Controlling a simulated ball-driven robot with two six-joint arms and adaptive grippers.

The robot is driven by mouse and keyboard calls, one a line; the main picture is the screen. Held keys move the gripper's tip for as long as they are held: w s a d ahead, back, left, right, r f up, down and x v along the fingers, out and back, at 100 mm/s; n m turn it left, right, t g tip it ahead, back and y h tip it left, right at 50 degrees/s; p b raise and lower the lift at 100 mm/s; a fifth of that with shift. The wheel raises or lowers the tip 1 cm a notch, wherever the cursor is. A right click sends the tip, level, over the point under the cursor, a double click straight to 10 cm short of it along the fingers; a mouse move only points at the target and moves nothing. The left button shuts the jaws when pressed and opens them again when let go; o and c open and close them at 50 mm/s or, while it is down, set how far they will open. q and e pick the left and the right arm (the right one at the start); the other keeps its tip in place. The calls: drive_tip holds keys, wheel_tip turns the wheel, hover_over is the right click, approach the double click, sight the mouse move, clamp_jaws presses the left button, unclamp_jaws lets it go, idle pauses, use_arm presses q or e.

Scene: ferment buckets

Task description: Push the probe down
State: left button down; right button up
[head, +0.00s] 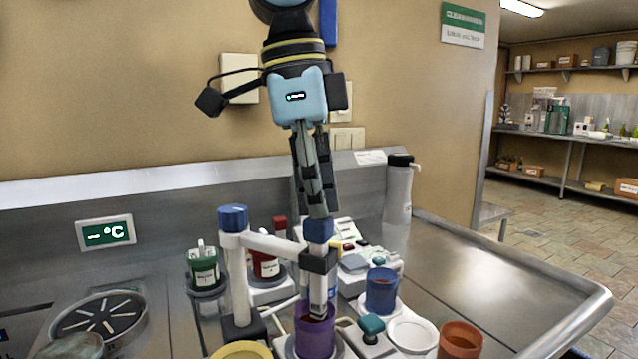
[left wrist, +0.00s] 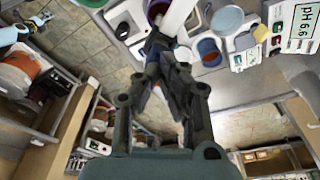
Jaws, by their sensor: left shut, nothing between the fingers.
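The probe (head: 318,285) is an upright white stick with a blue cap (head: 318,230). It passes through a black clamp (head: 318,262) on the white arm of a stand (head: 240,280). Its lower end is in or over a purple cup (head: 315,338) with dark contents; the tip is hidden. My left gripper (head: 318,212) points down, shut and empty, with its fingertips at the top of the blue cap. I cannot tell whether they touch it. In the left wrist view the closed fingers (left wrist: 163,55) hide most of the probe. My right gripper is not in view.
A blue cup (head: 381,290), an orange cup (head: 460,340), a white dish (head: 413,334) and a yellow rim (head: 242,350) stand around the purple cup. A green-labelled jar (head: 204,268) is left of the stand. The steel counter at right (head: 500,275) is clear.

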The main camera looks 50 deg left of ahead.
use_arm(q)
drive_tip(key=shift+f+b, duration=0.45)
drive_tip(key=shift+b, duration=0.05)
wheel_tip(320, 180, up, 3)
drive_tip(key=p, duration=0.3)
drive_tip(key=shift+r, duration=0.15)
wheel_tip(320, 180, up, 2)
drive_tip(key=p, duration=0.3)
